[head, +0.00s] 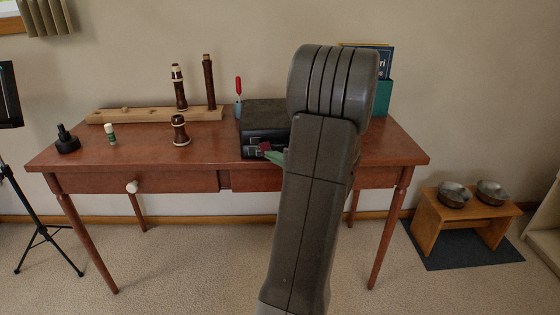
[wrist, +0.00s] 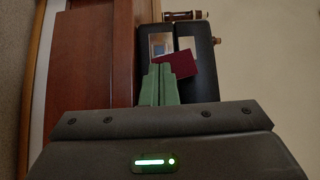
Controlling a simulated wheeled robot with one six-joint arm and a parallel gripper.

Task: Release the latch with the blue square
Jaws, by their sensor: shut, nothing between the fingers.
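A black case (head: 262,116) lies on the table, and its front also shows in the wrist view (wrist: 206,75). Silver latch plates (wrist: 160,44) show on that front, on both sides of the seam. A dark red square (wrist: 180,64) sits tilted beside them, close to my fingertips; it also shows in the head view (head: 265,146). I see no blue square; my arm hides the right part of the case in the head view. My gripper (wrist: 159,70), with green fingers, is shut and empty at the case front. Whether it touches the red square I cannot tell.
The case stands on the wooden table (head: 130,152), which has a drawer with a white knob (head: 132,187). A wooden stand (head: 150,114) with dark woodwind pieces, a red-handled tool (head: 238,90) and a teal holder (head: 384,98) with books stand near.

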